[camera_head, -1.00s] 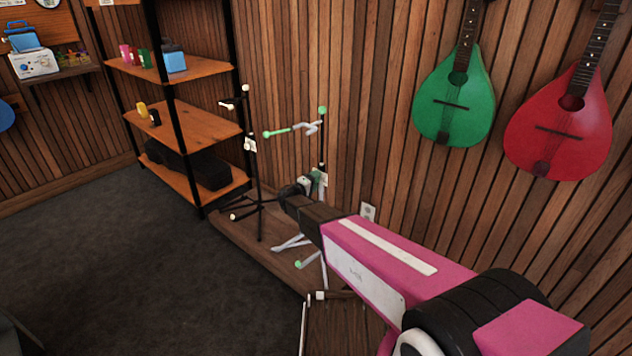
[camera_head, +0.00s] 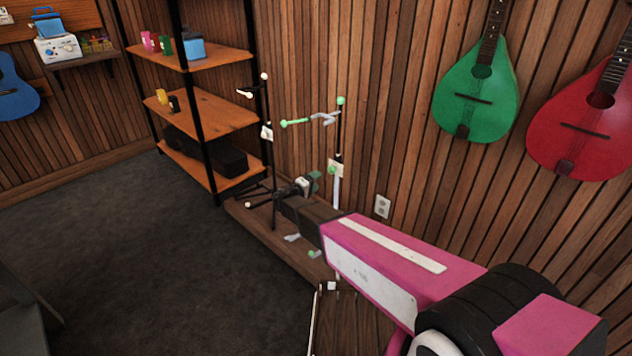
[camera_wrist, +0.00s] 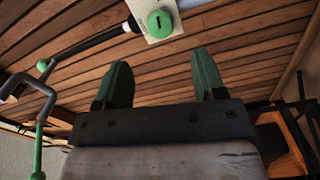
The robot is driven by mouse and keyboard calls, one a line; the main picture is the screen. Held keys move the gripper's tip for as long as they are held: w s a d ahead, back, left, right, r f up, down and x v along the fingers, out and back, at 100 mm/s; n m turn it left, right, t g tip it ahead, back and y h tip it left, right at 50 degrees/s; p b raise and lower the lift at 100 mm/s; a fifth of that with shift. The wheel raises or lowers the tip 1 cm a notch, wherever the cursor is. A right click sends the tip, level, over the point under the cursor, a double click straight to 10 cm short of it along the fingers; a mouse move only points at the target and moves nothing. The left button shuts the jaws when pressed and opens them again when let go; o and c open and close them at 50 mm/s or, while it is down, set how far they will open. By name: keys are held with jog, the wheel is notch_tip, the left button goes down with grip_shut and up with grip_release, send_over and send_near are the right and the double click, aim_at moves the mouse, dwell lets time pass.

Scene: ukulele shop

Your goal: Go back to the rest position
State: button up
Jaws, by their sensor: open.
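My gripper (camera_wrist: 161,85) shows in the wrist view with its two green fingers apart and nothing between them. In the head view my gripper (camera_head: 312,182) is at the end of my pink and black arm, in front of the stands by the wall. A stand with green tips (camera_head: 339,140) rises just behind it; the stand's lower part is partly hidden by my arm.
A black stand (camera_head: 268,130) is left of my gripper on a low wooden platform (camera_head: 262,232). A shelf unit (camera_head: 215,120) stands behind. Green (camera_head: 478,90) and red (camera_head: 585,130) instruments hang on the wall at right. The dark floor (camera_head: 150,250) at left is open.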

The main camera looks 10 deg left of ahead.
jog(key=s+d+f+m+g+y, duration=0.1)
jog(key=s+d+m+g, duration=0.3)
jog(key=d, duration=0.8)
jog(key=s+d+m+g+y, duration=0.1)
jog(key=s+d+g, duration=0.5)
jog(key=d, duration=0.5)
jog(key=s+d+r+m+g+y, duration=0.1)
jog(key=s+d+g+y, duration=0.1)
jog(key=s, duration=0.5)
jog(key=s+d+r+m+g+y, duration=0.1)
jog(key=s+d+m+g+y, duration=0.1)
jog(key=s+d+y, duration=0.3)
jog(key=s+y, duration=0.2)
jog(key=shift+s+r, duration=0.3)
jog(key=shift+r, duration=0.1)
jog(key=shift+d, duration=0.1)
jog(key=shift+c, duration=0.3)
